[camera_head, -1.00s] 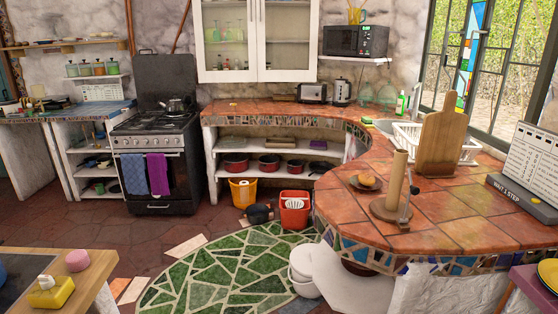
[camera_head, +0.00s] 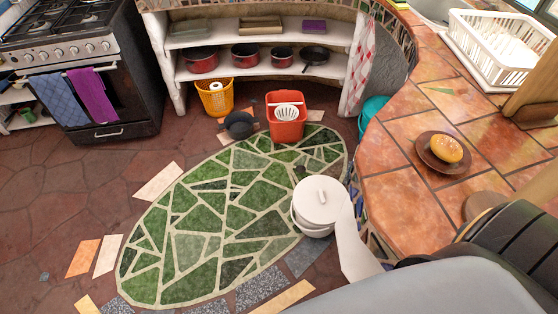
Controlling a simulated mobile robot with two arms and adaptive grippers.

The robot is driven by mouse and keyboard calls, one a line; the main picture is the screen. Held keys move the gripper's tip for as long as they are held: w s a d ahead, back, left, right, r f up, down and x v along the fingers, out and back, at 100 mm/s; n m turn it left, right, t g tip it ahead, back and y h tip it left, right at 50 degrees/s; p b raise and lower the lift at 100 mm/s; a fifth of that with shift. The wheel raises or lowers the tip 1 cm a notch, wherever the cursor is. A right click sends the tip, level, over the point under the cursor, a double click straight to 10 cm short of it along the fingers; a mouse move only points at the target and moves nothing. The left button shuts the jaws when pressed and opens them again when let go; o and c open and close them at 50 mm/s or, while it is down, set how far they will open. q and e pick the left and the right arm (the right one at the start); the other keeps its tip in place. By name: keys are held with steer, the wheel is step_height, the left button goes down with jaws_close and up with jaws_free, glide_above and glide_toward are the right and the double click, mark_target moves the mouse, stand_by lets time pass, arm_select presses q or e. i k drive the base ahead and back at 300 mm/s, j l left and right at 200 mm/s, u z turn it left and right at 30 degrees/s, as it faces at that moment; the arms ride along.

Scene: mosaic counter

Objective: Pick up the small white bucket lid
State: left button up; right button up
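The small white bucket lid (camera_head: 312,210) is round with a raised grip on top. It sits on the small white bucket (camera_head: 314,231), which stands on the floor at the right edge of the green mosaic oval. The lid's top is fully visible. A dark and grey part of my own arm fills the lower right corner. Neither gripper's fingers are in view.
The tiled counter (camera_head: 400,150) curves close on the bucket's right, with a plate (camera_head: 434,163) bearing a bread roll. A red bucket (camera_head: 286,128), a dark pot (camera_head: 239,126) and a yellow basket (camera_head: 214,100) stand beyond. The green mosaic floor (camera_head: 205,250) left of the bucket is clear.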

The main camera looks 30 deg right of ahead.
mark_target(319, 200)
steer(key=i+u, duration=0.25)
steer(key=i, duration=1.35)
steer(key=i+z, duration=0.3)
steer(key=z, duration=0.15)
steer(key=i+j+z, duration=0.1)
steer(key=i+z, duration=0.15)
steer(key=z, duration=0.25)
steer(key=i+j+z, duration=0.2)
steer(key=z, duration=0.25)
steer(key=i, duration=0.05)
